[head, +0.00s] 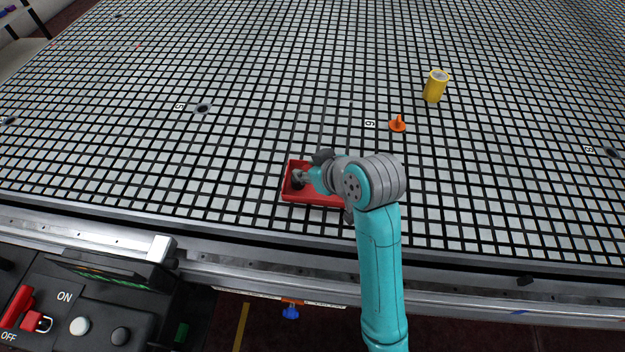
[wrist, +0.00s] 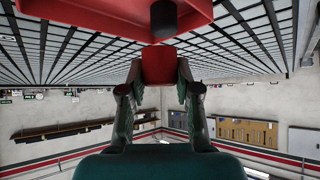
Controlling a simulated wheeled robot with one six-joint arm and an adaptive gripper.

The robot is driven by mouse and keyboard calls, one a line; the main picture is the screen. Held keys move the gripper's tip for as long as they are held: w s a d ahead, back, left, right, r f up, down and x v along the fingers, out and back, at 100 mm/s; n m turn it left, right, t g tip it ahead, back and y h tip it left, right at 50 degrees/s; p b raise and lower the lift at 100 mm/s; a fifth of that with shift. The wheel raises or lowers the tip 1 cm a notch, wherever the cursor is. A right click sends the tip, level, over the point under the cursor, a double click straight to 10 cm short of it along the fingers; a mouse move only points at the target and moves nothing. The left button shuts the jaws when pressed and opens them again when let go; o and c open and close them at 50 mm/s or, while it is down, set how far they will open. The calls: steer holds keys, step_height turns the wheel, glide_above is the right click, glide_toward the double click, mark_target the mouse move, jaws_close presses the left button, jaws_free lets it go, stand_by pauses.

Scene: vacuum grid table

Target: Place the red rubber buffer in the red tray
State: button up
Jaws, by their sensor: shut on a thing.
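The red tray (head: 325,197) lies on the grid table near its front edge, partly covered by my arm in the head view. Its red wall (wrist: 85,12) also fills the top of the wrist view. My gripper (wrist: 158,72) is shut on the red rubber buffer (wrist: 158,60), a short red cylinder held between both fingers. The buffer shows right beside the tray's edge in the wrist view; I cannot tell whether they touch.
A dark cylinder (wrist: 164,18) shows at the tray in the wrist view. A yellow cylinder (head: 434,88) and a small orange piece (head: 398,124) stand farther back on the grid table (head: 250,140). A control box (head: 85,310) with switches sits at the front left. Most of the table is clear.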

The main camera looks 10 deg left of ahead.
mark_target(304, 185)
steer(key=shift+s+f, duration=0.1)
steer(key=shift+f, duration=3.1)
steer(key=o, duration=0.7)
steer(key=shift+f, duration=0.1)
steer(key=shift+o, duration=0.3)
steer(key=shift+r, duration=0.2)
steer(key=shift+d+r, duration=0.1)
steer(key=shift+r, duration=0.05)
steer(key=v, duration=1.1)
steer(key=shift+s+d+r, duration=0.15)
steer(key=shift+s+r, duration=0.05)
steer(key=shift+s, duration=0.05)
